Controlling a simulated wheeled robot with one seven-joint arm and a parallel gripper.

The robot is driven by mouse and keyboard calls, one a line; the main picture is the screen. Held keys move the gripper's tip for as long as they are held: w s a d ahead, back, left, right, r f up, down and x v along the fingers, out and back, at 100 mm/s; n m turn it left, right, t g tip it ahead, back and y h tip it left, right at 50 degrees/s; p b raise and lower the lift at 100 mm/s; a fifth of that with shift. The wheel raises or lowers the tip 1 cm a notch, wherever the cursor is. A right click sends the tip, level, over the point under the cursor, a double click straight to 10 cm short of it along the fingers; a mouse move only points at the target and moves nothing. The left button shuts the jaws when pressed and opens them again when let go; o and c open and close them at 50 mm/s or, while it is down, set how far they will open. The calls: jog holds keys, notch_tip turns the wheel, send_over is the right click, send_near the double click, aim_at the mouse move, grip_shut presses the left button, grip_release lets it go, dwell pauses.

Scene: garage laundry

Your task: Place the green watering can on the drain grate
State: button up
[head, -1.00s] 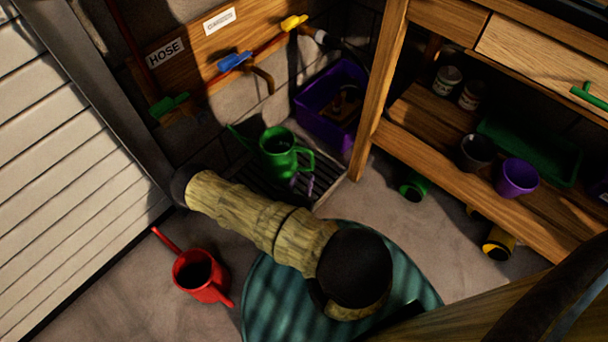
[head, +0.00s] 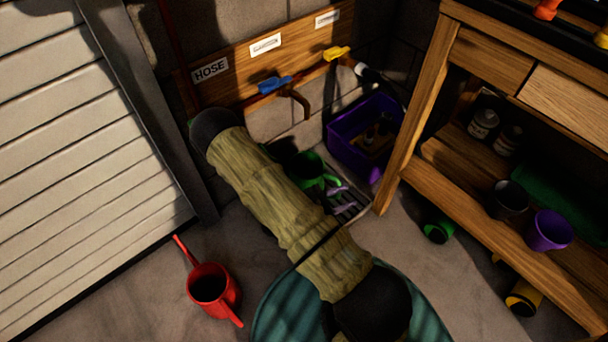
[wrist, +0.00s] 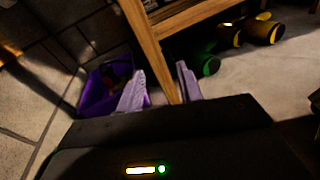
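The green watering can (head: 309,166) stands upright by the back wall, on the drain grate (head: 366,212) as far as I can see. My arm hides its spout and lower left side in the head view. The grate is a dark slatted panel in a pale frame, largely covered by my arm. My gripper (head: 345,198) has two lavender fingers, just right of the can near its handle. In the wrist view the gripper (wrist: 160,76) has its fingers apart with nothing between them; the can is not seen there.
A purple bin (head: 345,150) sits at the wall right of the can, and the wooden workbench (head: 405,150) stands right of it. A red watering can (head: 212,284) is on the floor at left. Wall taps (head: 273,84) are above the grate.

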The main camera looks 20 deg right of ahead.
jog(key=s+a+r+m+g+y, duration=0.65)
jog(key=r+m+y, duration=0.25)
jog(key=m, duration=0.2)
jog(key=w+a+r+m+t+y, duration=0.1)
jog(key=a+r+m+t+y, duration=0.2)
jog(key=r, duration=0.3)
jog(key=w+a+r+m+t+y, duration=0.2)
jog(key=a+r+m+t+y, duration=0.1)
jog(key=r, duration=0.3)
jog(key=shift+w+a+t+y, duration=0.25)
jog(key=shift+w+t+y, duration=0.05)
jog(key=shift+t+y, duration=0.6)
